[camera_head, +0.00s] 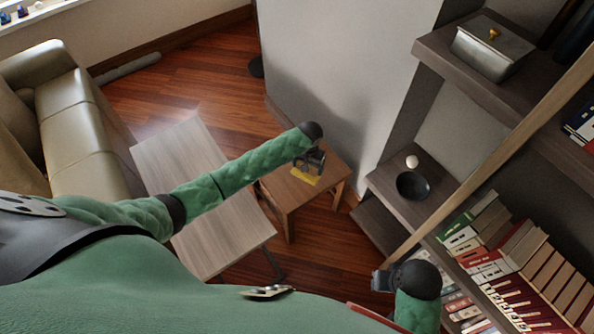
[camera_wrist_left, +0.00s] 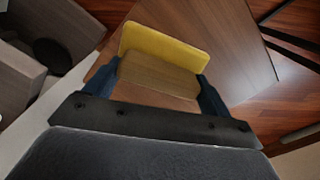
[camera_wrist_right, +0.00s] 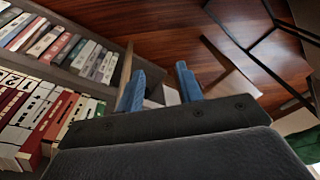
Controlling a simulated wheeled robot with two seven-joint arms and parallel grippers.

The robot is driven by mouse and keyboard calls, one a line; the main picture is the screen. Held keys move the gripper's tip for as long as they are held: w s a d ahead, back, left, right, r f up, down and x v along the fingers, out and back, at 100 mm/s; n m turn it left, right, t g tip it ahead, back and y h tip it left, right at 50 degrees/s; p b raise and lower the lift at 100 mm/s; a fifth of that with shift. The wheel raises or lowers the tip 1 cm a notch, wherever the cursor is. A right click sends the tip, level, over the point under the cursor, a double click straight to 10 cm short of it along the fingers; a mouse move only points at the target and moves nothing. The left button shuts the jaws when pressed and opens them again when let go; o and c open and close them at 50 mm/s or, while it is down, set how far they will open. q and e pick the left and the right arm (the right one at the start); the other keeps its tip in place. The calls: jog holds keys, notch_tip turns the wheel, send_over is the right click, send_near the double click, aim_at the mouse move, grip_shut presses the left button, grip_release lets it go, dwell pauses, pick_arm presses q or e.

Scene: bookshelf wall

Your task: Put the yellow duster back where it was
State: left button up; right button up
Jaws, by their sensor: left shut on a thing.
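The yellow duster (camera_head: 305,181) shows at the small wooden side table (camera_head: 325,187), below my left gripper (camera_head: 312,165). In the left wrist view the duster has a yellow pad (camera_wrist_left: 165,45) and a wooden block (camera_wrist_left: 158,74). The blue fingers of my left gripper (camera_wrist_left: 157,85) are shut on the block's two ends. I cannot tell whether the duster touches the tabletop (camera_wrist_left: 215,25). My right gripper (camera_wrist_right: 158,88) is open, with nothing visible between its fingers. In the head view it is low right, near the bookshelf.
A long grey table (camera_head: 185,160) stands left of the side table, with a beige sofa (camera_head: 80,125) beyond. The bookshelf on the right holds a black bowl (camera_head: 412,187), a white ball (camera_head: 411,161), a grey box (camera_head: 490,50) and books. A long wooden pole (camera_head: 500,150) slants past the shelves.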

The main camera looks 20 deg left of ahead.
aim_at(297, 166)
pick_arm(q)
jog(key=a, duration=0.1)
jog(key=a+f, duration=0.2)
jog(key=a, duration=0.1)
jog(key=shift+w+a+f+p, duration=0.1)
jog(key=shift+w+f+p, duration=0.1)
jog(key=shift+f+p, duration=0.5)
jog(key=shift+f, duration=1.6)
pick_arm(e)
notch_tip(297, 166, down, 7)
jog(key=w, duration=0.1)
jog(key=shift+w, duration=0.1)
pick_arm(q)
jog(key=o, duration=0.9)
jog(key=shift+f, duration=0.1)
jog(key=shift+o, duration=1.4)
pick_arm(e)
jog(key=shift+w+a+r, duration=0.1)
jog(key=shift+r, duration=0.25)
